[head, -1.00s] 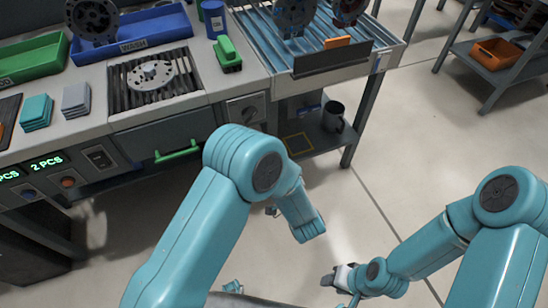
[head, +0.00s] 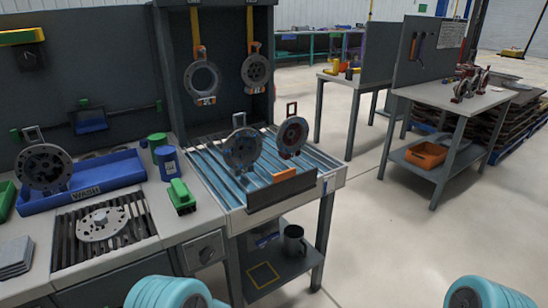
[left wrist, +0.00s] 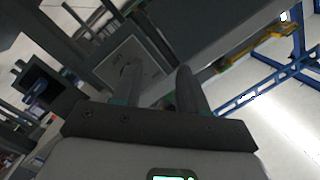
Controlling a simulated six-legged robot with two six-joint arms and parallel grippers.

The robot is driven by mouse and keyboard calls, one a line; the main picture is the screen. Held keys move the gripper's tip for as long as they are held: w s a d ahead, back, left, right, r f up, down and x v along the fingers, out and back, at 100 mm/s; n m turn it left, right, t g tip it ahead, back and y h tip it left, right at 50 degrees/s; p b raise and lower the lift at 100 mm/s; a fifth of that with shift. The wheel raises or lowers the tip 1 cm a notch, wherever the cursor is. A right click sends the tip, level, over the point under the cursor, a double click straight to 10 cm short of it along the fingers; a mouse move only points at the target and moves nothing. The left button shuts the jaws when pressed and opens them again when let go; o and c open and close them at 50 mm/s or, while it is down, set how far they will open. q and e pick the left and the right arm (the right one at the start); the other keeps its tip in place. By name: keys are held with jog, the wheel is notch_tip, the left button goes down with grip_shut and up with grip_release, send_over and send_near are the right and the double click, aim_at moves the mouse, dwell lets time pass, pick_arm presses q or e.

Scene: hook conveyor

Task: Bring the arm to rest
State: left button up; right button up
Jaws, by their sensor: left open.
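My left gripper (left wrist: 157,88) shows in the left wrist view, with its two dark fingers apart and nothing between them. Behind the fingers are grey structure and blue framing, tilted in the picture. In the head view only the rounded teal top of my left arm (head: 168,292) shows at the bottom edge, and that of my right arm (head: 484,292) at the bottom right. Both grippers are outside the head view.
The bench holds a blue WASH tray (head: 70,196), a grate with a metal disc (head: 102,223), a green brush (head: 181,196) and a ribbed conveyor bed (head: 215,172). Two discs hang on hooks behind. A mug (head: 294,241) stands on the lower shelf.

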pick_arm(q)
jog(key=s+a+f+g+h, duration=0.35)
jog(key=a+f+h, duration=0.3)
jog(key=f, duration=0.55)
jog(key=s+d+f+n+g+h, duration=0.1)
jog(key=s+d+f+g+h, duration=0.25)
jog(key=s+d+h, duration=0.35)
jog(key=s+d+f+n+g+h, duration=0.1)
jog(key=s+d+g, duration=0.2)
jog(key=s, duration=0.4)
jog(key=s+d+f+n+g+h, duration=0.1)
jog(key=s+d+g+h, duration=0.15)
jog(key=s, duration=0.45)
notch_tip(320, 180, up, 14)
jog(key=y+p, duration=0.1)
jog(key=p, duration=1.3)
jog(key=shift+w+d, duration=0.3)
jog(key=shift+w, duration=0.1)
jog(key=shift+s+a+t, duration=0.1)
jog(key=shift+a+t, duration=0.05)
jog(key=shift+t, duration=0.1)
